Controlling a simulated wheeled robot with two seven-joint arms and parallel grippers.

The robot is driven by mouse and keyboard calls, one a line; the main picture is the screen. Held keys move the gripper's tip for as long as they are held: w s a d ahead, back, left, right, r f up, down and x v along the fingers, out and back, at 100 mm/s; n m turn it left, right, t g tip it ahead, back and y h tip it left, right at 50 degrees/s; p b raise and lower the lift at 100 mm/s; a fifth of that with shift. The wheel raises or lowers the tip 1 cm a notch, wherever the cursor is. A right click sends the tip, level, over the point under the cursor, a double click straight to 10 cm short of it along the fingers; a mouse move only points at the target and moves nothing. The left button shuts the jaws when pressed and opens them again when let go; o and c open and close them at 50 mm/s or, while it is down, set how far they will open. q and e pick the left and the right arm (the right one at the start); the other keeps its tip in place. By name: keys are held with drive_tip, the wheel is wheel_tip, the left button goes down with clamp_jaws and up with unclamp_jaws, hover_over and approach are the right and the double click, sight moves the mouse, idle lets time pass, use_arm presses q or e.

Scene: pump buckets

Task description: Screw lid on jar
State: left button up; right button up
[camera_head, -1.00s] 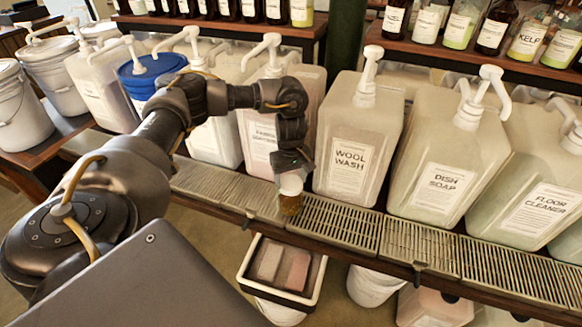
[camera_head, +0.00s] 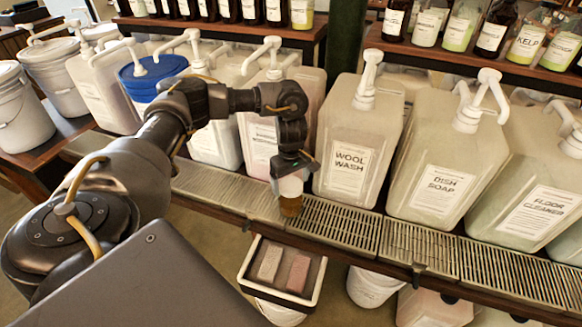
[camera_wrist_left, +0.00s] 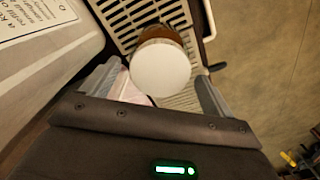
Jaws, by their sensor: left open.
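The jar (camera_head: 290,206) is small, with amber contents, and stands upright on the metal drip grate in front of the wool wash container. A white lid (camera_head: 290,186) sits at the jar's top; the lid also shows as a round white disc in the left wrist view (camera_wrist_left: 160,68). I cannot tell how tightly it is seated. My left gripper (camera_head: 291,172) points down at the lid from above. In the left wrist view its two fingers (camera_wrist_left: 154,85) are apart, one on each side of the lid, with gaps visible. My right gripper is not in view.
Large pump containers, including wool wash (camera_head: 348,150) and dish soap (camera_head: 440,170), stand close behind the grate (camera_head: 340,226). A white bin with two blocks (camera_head: 255,290) is below the ledge. Bottles (camera_head: 490,35) line the back shelf. The grate right of the jar is clear.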

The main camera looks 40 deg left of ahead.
use_arm(q)
drive_tip(key=n+p, duration=0.2)
drive_tip(key=n, duration=0.4)
drive_tip(key=shift+r+n+p, duration=0.1)
drive_tip(key=shift+n+p, duration=0.25)
drive_tip(key=shift+n, duration=0.05)
drive_tip(key=n+p, duration=0.2)
drive_tip(key=n, duration=0.2)
drive_tip(key=shift+n+p, duration=0.3)
drive_tip(key=shift+n, duration=0.7)
drive_tip(key=c, duration=1.1)
